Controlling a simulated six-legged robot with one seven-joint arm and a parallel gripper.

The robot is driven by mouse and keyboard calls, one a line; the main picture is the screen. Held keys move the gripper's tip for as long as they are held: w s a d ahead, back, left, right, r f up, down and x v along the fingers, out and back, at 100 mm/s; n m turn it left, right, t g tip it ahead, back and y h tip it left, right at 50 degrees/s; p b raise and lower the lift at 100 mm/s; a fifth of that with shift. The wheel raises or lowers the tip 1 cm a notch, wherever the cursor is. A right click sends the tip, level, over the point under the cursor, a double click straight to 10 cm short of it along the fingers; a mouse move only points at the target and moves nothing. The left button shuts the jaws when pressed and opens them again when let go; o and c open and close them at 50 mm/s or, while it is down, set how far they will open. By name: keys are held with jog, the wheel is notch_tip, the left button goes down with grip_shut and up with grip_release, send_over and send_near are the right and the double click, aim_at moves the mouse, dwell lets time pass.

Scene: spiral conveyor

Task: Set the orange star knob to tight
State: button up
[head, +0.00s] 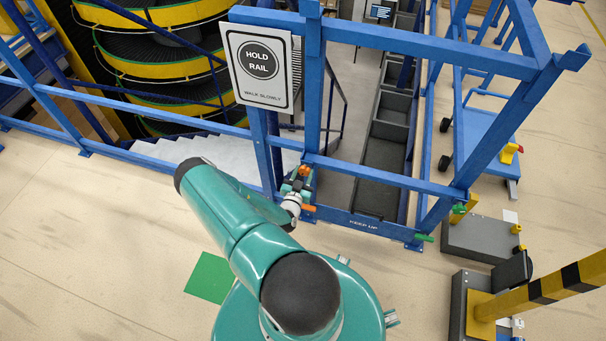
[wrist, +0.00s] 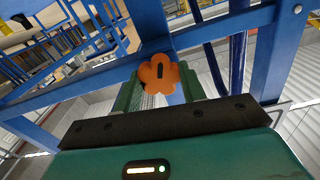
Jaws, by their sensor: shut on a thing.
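The orange star knob (wrist: 158,73) shows in the wrist view, with rounded lobes and a dark slot mark on its face. It sits at a blue frame post. My gripper (wrist: 160,88) has its two green fingers on either side of the knob and is shut on it. In the head view my gripper (head: 297,190) is at the blue post below the sign, and an orange part (head: 304,170) shows beside it. The knob is partly hidden there, and I cannot read its setting.
A blue railing (head: 380,176) surrounds the gripper area, with a HOLD RAIL sign (head: 261,66) above. White stairs (head: 215,152) and a spiral conveyor (head: 175,65) lie behind. A yellow-black striped barrier (head: 545,289) stands at right. The floor at left is mostly clear, with a green patch (head: 209,277).

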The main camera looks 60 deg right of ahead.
jog(key=o, duration=1)
jog(key=shift+c, duration=0.2)
jog(key=s+a, duration=0.2)
jog(key=a, duration=1.1)
jog(key=shift+a, duration=0.35)
